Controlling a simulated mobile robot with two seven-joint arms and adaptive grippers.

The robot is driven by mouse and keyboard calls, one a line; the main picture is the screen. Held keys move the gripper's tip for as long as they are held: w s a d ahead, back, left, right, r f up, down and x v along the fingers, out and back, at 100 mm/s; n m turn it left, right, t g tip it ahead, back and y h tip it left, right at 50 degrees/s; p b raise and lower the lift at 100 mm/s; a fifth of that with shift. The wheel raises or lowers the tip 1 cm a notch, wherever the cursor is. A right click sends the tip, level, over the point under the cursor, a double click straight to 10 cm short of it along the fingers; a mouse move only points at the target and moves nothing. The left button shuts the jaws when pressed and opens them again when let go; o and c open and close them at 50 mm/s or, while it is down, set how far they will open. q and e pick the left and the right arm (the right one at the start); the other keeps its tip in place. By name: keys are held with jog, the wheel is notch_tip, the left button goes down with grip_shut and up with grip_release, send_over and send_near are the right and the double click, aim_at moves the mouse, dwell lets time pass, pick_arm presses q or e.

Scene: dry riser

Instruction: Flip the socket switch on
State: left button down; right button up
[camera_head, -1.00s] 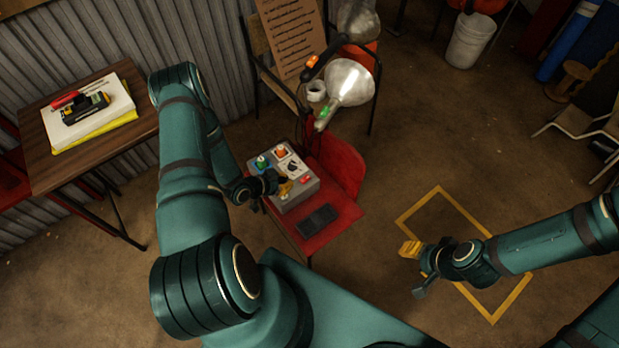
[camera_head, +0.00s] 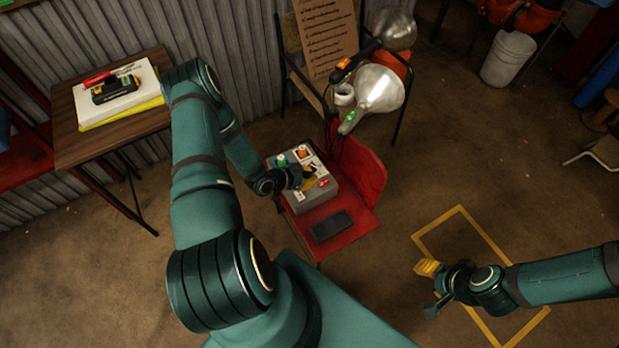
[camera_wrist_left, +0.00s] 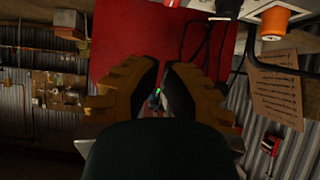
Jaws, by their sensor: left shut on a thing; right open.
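A grey control box (camera_head: 313,199) sits on the red chair (camera_head: 357,213). Its top carries a green knob (camera_head: 282,159), an orange knob (camera_head: 303,152) and a red part (camera_head: 323,183). My left gripper (camera_head: 309,177) is over the box top, shut where a dark switch sits; its fingers mostly hide that switch. In the left wrist view the yellow-padded fingers (camera_wrist_left: 164,95) close around a small dark piece that I cannot make out well. An orange knob also shows there at the top (camera_wrist_left: 275,22). My right gripper (camera_head: 430,288) is open and empty above the floor.
A dark flat object (camera_head: 330,226) lies on the chair seat. A wooden table (camera_head: 75,148) with papers and a tool stands at left. Floor around the yellow tape square (camera_head: 458,212) is clear.

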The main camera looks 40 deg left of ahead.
pick_arm(q)
jog(key=b, duration=0.1)
send_over(326, 184)
jog(key=s, duration=0.1)
jog(key=f, duration=0.4)
jog(key=shift+a+f, duration=0.1)
jog(key=shift+a, duration=0.1)
jog(key=shift+w+d+f+b, duration=0.15)
jog(key=shift+f+b, duration=0.15)
jog(key=shift+f, duration=0.3)
jog(key=shift+w+a+f+b, duration=0.15)
jog(key=shift+f+b, duration=0.15)
jog(key=shift+f, duration=0.25)
jog(key=shift+w+d+f, duration=0.1)
jog(key=shift+w+f, duration=0.05)
jog(key=shift+f, duration=0.6)
